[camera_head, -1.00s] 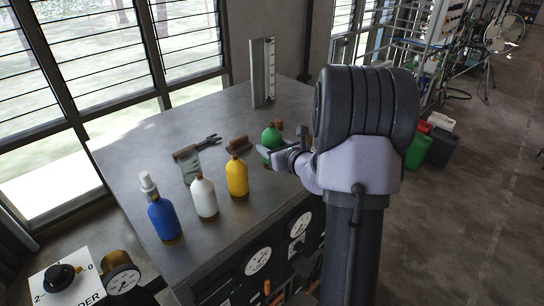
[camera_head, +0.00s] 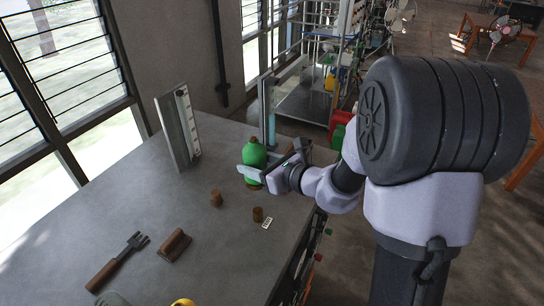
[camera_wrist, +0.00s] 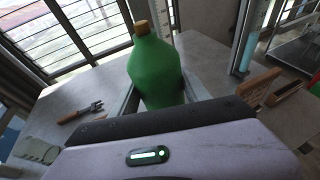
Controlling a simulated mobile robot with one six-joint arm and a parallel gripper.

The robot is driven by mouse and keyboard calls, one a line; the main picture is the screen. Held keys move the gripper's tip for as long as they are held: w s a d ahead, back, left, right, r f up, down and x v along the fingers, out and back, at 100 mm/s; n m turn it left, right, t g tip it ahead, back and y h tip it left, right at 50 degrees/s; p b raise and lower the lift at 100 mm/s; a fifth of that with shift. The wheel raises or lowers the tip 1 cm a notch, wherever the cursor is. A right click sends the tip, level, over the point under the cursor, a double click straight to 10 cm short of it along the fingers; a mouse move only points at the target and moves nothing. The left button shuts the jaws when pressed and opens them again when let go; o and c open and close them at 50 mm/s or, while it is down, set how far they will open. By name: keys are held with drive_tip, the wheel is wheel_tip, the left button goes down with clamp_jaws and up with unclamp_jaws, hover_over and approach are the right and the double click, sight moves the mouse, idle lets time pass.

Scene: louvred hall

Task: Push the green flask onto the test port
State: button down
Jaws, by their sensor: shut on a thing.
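The green flask (camera_head: 255,158), with a brown stopper, is at the right rear edge of the grey bench (camera_head: 110,215). My gripper (camera_head: 250,173) is shut on its body, with a finger on each side. In the wrist view, the flask (camera_wrist: 157,75) stands roughly upright between the fingers, and its base is hidden by my gripper. I cannot tell whether it touches the bench. A clear tube of blue liquid (camera_head: 270,112) stands just behind it in the head view. I cannot make out the test port for sure.
Two brown stoppers (camera_head: 216,198) (camera_head: 257,214) and a small white label (camera_head: 267,223) lie nearer on the bench. A ruled upright plate (camera_head: 178,130) stands behind left. A fork-like tool (camera_head: 118,262) and brown block (camera_head: 174,245) lie front left. The left-middle bench is clear.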

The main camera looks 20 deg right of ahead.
sight(257, 187)
drive_tip(key=f+b, duration=0.3)
drive_tip(key=f, duration=0.1)
drive_tip(key=f+b, duration=0.3)
drive_tip(key=f, duration=0.1)
drive_tip(key=shift+s+a, duration=0.1)
drive_tip(key=shift+s, duration=0.1)
drive_tip(key=shift+s+f+b, duration=0.1)
drive_tip(key=shift+s+b, duration=0.1)
drive_tip(key=shift+b, duration=0.25)
drive_tip(key=shift+w+f+b, duration=0.1)
drive_tip(key=shift+f+b, duration=0.2)
drive_tip(key=shift+r, duration=0.2)
drive_tip(key=shift+r, duration=0.1)
